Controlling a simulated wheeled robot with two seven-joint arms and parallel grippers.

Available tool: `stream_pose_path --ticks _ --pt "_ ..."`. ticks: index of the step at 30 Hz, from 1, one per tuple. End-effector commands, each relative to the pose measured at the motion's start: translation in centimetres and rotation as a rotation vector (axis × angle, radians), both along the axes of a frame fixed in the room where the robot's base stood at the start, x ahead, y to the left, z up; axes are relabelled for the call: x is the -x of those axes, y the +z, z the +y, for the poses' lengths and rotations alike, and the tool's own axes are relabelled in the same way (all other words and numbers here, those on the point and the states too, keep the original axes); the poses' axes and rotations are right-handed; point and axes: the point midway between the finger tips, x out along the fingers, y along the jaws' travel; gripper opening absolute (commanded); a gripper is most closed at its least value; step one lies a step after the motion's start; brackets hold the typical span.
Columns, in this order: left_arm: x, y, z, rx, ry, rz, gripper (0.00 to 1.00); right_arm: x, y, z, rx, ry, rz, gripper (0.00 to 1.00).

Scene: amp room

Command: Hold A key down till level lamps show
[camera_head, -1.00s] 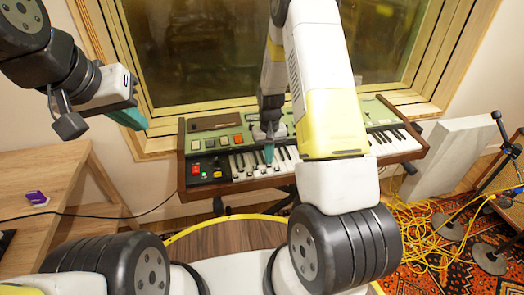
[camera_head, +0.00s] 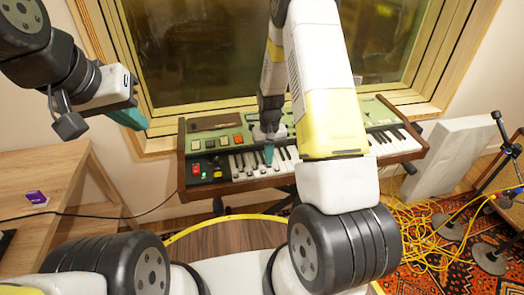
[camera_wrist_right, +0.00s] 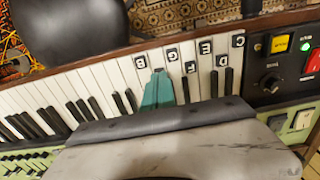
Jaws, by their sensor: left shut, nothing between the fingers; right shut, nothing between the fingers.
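The keyboard (camera_head: 240,186) stands below the window, with a dark wooden case and a green panel. In the right wrist view its labelled keys run C, D, E, F, G from right to left, then B (camera_wrist_right: 140,62). My right gripper (camera_wrist_right: 158,74) is shut and empty, its teal fingertips over the key between G (camera_wrist_right: 172,54) and B, hiding that label. I cannot tell how far the key is pressed. The right gripper (camera_head: 268,155) also shows in the head view. My left gripper (camera_head: 130,117) is shut and empty, away from the keyboard at upper left.
Coloured panel buttons (camera_head: 238,140) sit above the left keys. A lit green lamp (camera_wrist_right: 307,48) is near the dark knob (camera_wrist_right: 270,83); no row of level lamps is distinguishable. A wooden desk (camera_head: 60,165) stands left, and yellow cable (camera_head: 425,235) and stands lie right.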

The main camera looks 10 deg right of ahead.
Motion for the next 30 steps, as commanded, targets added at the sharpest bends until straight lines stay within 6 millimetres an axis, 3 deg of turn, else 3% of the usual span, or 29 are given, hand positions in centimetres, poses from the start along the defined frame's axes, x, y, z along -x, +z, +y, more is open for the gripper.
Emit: stream_pose_path --ticks 30 --pt "0.0 0.0 0.0 0.0 0.0 0.0 0.0 0.0 -2.1 0.0 0.0 0.0 0.0 0.0"
